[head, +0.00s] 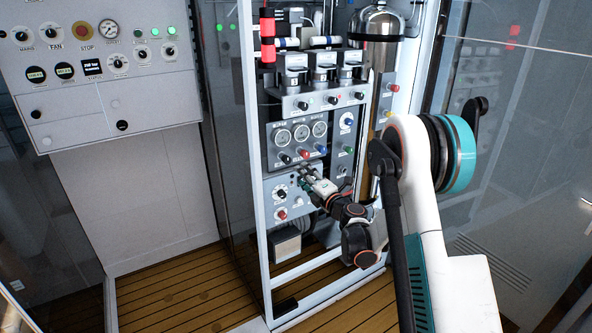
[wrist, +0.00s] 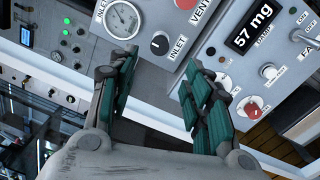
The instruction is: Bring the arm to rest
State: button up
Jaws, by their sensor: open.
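My gripper (head: 304,174) is in front of the lower part of the fill panel (head: 277,203) in the head view, with my arm reaching in from the right. In the wrist view my gripper (wrist: 158,88) has its two teal-padded fingers wide apart, with nothing between them. Beyond the fingers are a black inlet knob (wrist: 160,43), a round gauge (wrist: 123,19) and a display reading 57 mg (wrist: 252,27). A red knob (wrist: 251,107) shows to the right of the right finger. I cannot tell whether the fingertips touch the panel.
A metal frame post (head: 252,140) stands left of the fill panel, and a steel cylinder (head: 378,25) is at its upper right. A control box (head: 98,75) with a red stop button (head: 85,30) hangs at left. Glass (head: 520,130) is at right. Wooden floor (head: 185,300) lies below.

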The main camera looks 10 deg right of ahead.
jog(key=s+a+r+n+g, duration=0.3)
jog(key=s+a+r+n, duration=0.2)
jog(key=s+r+n, duration=0.5)
jog(key=s+a+r+n+g, duration=0.3)
jog(key=s+a+n, duration=0.2)
jog(key=s+n, duration=0.65)
jog(key=s+d+f+n+g+h, duration=0.1)
jog(key=s+d+n+h, duration=0.1)
jog(key=s+n, duration=0.6)
jog(key=s+d+f+n+g+h, duration=0.2)
jog(key=s+n, duration=0.7)
jog(key=s, duration=0.1)
jog(key=s+d+f+n+g+h, duration=0.1)
jog(key=s+d+f+n, duration=0.1)
jog(key=s+n, duration=0.7)
jog(key=shift+g+h, duration=0.3)
jog(key=shift+h, duration=0.1)
jog(key=shift+r, duration=0.1)
jog(key=shift+c, duration=0.2)
